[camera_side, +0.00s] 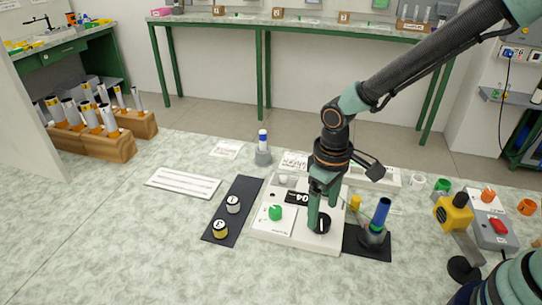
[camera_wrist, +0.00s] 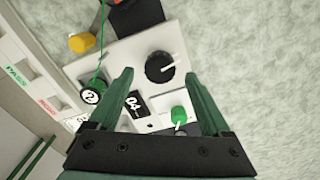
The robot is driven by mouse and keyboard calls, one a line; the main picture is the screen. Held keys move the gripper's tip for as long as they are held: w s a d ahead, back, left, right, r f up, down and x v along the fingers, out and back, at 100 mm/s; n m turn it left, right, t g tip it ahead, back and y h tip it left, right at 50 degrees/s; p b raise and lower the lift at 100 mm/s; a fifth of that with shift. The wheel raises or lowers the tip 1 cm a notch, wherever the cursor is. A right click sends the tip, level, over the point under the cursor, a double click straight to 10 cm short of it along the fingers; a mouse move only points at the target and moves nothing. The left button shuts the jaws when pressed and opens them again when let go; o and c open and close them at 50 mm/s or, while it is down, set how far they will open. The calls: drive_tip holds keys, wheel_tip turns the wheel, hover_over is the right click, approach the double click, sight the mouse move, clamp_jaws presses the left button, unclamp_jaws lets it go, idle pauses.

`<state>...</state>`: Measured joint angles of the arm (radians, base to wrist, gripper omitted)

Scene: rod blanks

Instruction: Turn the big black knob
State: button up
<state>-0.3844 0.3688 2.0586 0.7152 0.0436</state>
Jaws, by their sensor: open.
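The big black knob (camera_side: 323,225) sits on the right part of a white panel box (camera_side: 300,241). It has a white pointer line. In the wrist view the knob (camera_wrist: 158,67) shows whole, just beyond my fingertips and roughly centred between them. My gripper (camera_side: 321,211) points down over the box, open and empty, with its fingers close around the knob's place in the side view. In the wrist view my gripper (camera_wrist: 160,77) has a wide gap between its green fingers. I cannot tell whether a finger touches the knob.
A smaller green knob (camera_side: 275,213) and a display reading 04 (camera_side: 297,197) are on the same box. A dark mat with two round pieces (camera_side: 233,204) lies left. A blue-topped tube in a holder (camera_side: 379,219) stands close on the right. The front bench is clear.

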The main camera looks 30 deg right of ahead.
sight(321, 219)
wheel_tip(321, 219, up, 9)
idle(0.3)
drive_tip(key=s+d+r+m+t, duration=0.4)
drive_tip(key=d+r, duration=0.5)
drive_tip(key=d, duration=0.5)
drive_tip(key=shift+s+t, duration=0.8)
drive_tip(key=shift+s, duration=0.15)
idle(0.6)
